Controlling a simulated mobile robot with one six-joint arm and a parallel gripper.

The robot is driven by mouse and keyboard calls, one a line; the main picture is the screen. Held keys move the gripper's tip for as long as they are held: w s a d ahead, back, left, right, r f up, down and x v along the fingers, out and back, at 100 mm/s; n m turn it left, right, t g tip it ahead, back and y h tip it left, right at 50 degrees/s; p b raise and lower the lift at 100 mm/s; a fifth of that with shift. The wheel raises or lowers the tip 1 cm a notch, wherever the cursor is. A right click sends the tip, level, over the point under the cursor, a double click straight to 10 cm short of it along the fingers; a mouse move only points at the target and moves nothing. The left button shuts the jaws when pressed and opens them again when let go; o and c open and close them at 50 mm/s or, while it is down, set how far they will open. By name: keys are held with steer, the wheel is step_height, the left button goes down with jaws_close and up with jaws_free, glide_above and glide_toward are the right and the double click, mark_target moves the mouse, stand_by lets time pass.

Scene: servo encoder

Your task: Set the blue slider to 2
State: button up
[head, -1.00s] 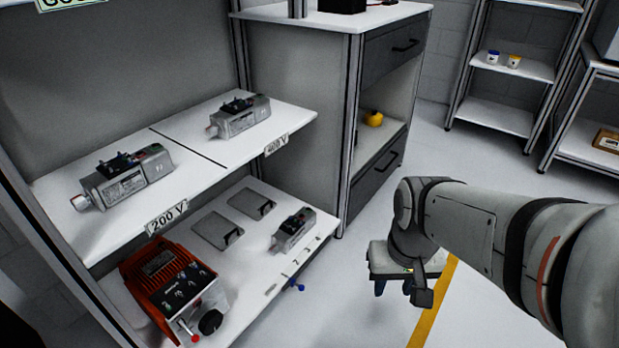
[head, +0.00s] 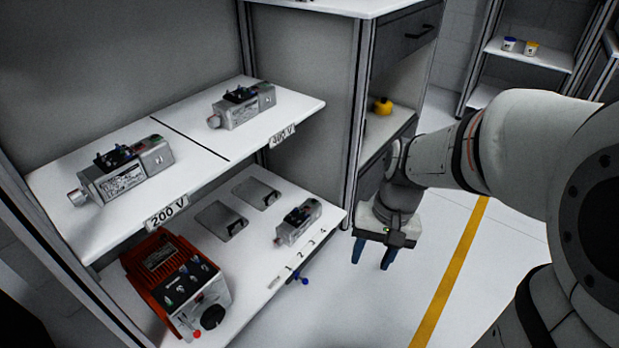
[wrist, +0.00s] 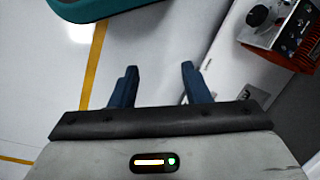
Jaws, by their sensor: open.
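The blue slider (head: 304,280) is a small blue knob on the front edge of the lower shelf in the head view. Numbers are marked along that edge; the knob sits below them, and I cannot tell exactly which number it stands at. My gripper (head: 386,264) hangs to the right of the shelf, apart from the slider, with its two blue fingers pointing down. In the wrist view the fingers of my gripper (wrist: 158,85) are spread with nothing between them. The slider cannot be made out in the wrist view.
A red knob (head: 197,334) is at the orange device (head: 170,270) on the lower shelf (head: 262,310). A small servo motor (head: 298,222) stands behind the numbers. The upper shelf (head: 75,232) holds two motors. A cabinet (head: 385,140) stands behind my gripper. The floor to the right is free.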

mark_target(302, 280)
steer(key=w+a+f+m+g+y+p, duration=0.1)
steer(key=w+a+f+m+y, duration=0.2)
steer(key=w+f+m+y, duration=0.45)
steer(key=w+a+f+m+g+y+p, duration=0.1)
steer(key=w+a+f+m+y, duration=0.25)
steer(key=w+f, duration=0.75)
step_height(302, 280, down, 27)
steer(key=s+d+m+t+y+p, duration=0.1)
steer(key=d+m+t+y, duration=0.15)
steer(key=m+t, duration=0.9)
steer(key=w+a+m+b, duration=0.1)
steer(key=w+a+b, duration=0.1)
steer(key=a, duration=0.5)
steer(key=shift+w+a+f+y, duration=0.3)
steer(key=shift+w+a+y, duration=0.1)
steer(key=shift+w, duration=0.25)
steer(key=shift+g, duration=0.25)
steer(key=shift+c, duration=0.3)
jaws_close()
